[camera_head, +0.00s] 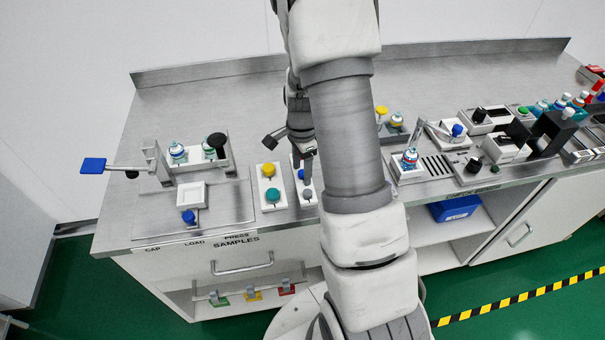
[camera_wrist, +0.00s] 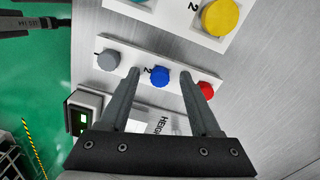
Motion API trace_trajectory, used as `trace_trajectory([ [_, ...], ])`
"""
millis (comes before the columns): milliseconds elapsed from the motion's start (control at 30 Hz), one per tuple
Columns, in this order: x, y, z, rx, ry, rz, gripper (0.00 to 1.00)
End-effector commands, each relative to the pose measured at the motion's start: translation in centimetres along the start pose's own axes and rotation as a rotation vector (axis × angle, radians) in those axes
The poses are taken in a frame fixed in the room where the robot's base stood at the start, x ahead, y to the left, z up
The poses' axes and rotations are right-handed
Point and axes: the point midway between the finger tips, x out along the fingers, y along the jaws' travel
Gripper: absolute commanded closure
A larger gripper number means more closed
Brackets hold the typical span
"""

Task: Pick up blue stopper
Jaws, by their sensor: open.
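A blue stopper (camera_wrist: 160,76) sits on a white strip (camera_wrist: 103,43) between a grey stopper (camera_wrist: 107,60) and a red one (camera_wrist: 207,89), in the wrist view. In the head view the strip shows partly, with the blue stopper (camera_head: 301,173) and the grey stopper (camera_head: 307,194); its far end is hidden by my gripper. My gripper (camera_wrist: 160,74) is open and empty, with one finger on each side of the blue stopper as seen from the wrist. I cannot tell how far the fingertips are above the strip.
A white block with yellow (camera_head: 268,170) and teal (camera_head: 272,195) knobs stands just left of the strip. A press with a blue-ended lever (camera_head: 93,165) is farther left. Vials and devices crowd the right bench. The bench (camera_head: 240,105) is bare behind.

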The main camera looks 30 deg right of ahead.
Motion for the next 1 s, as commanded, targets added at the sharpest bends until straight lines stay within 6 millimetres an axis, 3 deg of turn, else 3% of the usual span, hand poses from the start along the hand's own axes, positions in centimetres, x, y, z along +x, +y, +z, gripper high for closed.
trace_trajectory([
  [33, 0.0, 0.0, 0.0, 0.0, 0.0, 0.0, 0.36],
  [400, 0.0, 0.0, 0.0, 0.0, 0.0, 0.0, 1.0],
  [767, -0.1, 0.0, 0.0, 0.0, 0.0, 0.0, 1.0],
  [1000, -1.9, -0.1, 0.0, -0.001, 0.001, -0.003, 1.0],
])
